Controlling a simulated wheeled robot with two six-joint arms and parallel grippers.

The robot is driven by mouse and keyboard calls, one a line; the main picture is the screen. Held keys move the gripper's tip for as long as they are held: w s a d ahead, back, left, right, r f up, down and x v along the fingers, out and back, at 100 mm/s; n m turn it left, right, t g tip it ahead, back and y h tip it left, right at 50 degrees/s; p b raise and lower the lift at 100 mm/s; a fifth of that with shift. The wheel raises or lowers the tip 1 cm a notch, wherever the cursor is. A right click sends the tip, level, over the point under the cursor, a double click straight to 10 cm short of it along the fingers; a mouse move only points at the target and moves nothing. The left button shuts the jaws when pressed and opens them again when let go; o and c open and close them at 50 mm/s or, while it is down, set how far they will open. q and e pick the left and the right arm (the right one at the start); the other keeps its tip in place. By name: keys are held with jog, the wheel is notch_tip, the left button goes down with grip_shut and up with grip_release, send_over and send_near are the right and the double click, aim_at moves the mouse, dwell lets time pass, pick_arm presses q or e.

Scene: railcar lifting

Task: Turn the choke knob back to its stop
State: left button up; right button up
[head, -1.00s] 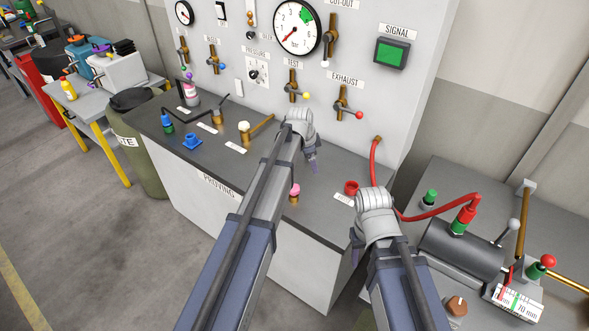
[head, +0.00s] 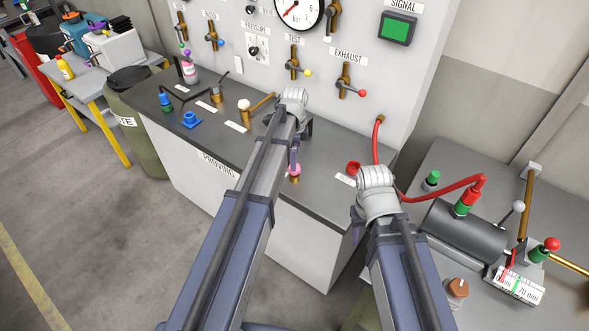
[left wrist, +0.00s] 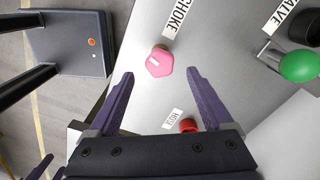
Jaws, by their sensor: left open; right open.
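The choke knob (head: 294,171) is pink, on a brass base near the front edge of the grey bench top. In the left wrist view the pink knob (left wrist: 159,64) has a small white mark and sits beside the CHOKE label (left wrist: 186,15). My left gripper (left wrist: 161,74) is open. Its purple fingers are spread to either side below the knob, which lies between and just beyond their tips, apparently untouched. In the head view the left arm partly hides this gripper. My right gripper (head: 356,234) is mostly hidden by its own wrist, right of the bench front.
A red cap (head: 353,168) stands by the HOSE label (left wrist: 171,119). A red hose (head: 440,192) runs to a grey cylinder (head: 462,232) on the right table. The upright panel (head: 345,25) with valves stands behind the bench. A green ball (left wrist: 299,66) is near the VALVE label.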

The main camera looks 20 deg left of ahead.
pick_arm(q)
notch_tip(320, 180, down, 4)
jog(key=b, duration=0.3)
jog(key=shift+f, duration=0.25)
